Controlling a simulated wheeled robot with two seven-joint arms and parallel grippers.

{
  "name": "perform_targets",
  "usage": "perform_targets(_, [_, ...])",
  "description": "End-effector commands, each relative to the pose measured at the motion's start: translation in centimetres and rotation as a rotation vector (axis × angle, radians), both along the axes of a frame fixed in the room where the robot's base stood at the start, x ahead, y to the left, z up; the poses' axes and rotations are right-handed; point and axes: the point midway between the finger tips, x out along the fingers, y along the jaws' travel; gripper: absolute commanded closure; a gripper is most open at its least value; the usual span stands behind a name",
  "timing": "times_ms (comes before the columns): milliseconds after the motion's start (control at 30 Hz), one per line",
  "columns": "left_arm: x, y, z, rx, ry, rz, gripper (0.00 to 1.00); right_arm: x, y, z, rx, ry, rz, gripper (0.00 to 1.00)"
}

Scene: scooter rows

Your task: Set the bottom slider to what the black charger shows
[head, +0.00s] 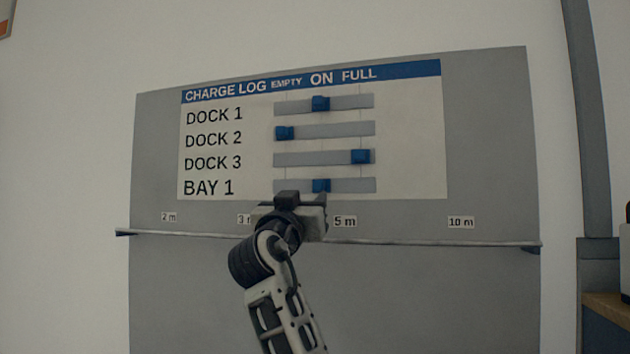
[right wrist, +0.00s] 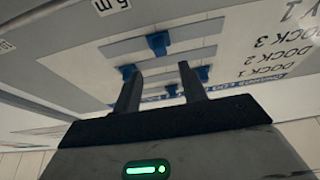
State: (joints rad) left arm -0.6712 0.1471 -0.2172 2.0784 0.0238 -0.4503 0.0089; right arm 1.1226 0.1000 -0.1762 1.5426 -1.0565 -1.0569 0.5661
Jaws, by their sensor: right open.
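The bottom slider is in the BAY 1 row of the wall board. Its blue knob (head: 321,186) stands at the middle, under ON, on a grey track (head: 352,186). It also shows in the right wrist view (right wrist: 158,42). My right gripper (head: 304,198) is open and empty, just below the track and slightly left of the knob in the head view. In the right wrist view its fingers (right wrist: 160,72) are spread, with the knob beyond their tips; contact is not visible. No black charger is in view. My left gripper is not in view.
Above are the DOCK 1 knob (head: 320,104) under ON, DOCK 2 knob (head: 284,133) under EMPTY and DOCK 3 knob (head: 360,157) under FULL. A thin rail (head: 430,242) runs across the board below the distance labels. A wooden surface (head: 608,312) is at far right.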

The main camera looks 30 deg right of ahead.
Motion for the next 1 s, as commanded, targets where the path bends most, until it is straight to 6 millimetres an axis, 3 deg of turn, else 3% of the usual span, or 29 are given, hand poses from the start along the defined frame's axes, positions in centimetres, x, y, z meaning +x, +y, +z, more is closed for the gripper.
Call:
perform_targets(100, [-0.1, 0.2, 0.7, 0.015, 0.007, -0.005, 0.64, 1.5, -2.0, 1.4, -0.001, 0.002, -0.003, 0.58])
perform_targets(333, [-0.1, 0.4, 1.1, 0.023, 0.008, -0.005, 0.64, 3.6, -4.3, 2.5, -0.001, 0.001, -0.001, 0.58])
perform_targets(767, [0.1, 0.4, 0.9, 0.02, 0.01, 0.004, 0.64, 4.3, -5.0, 2.7, 0.0, 0.0, 0.001, 0.58])
perform_targets(933, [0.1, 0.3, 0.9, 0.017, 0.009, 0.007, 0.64, 4.3, -5.0, 2.7, 0.0, 0.0, 0.001, 1.0])
perform_targets(1000, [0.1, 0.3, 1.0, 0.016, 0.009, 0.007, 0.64, 4.3, -5.0, 2.7, 0.0, 0.0, 0.001, 1.0])
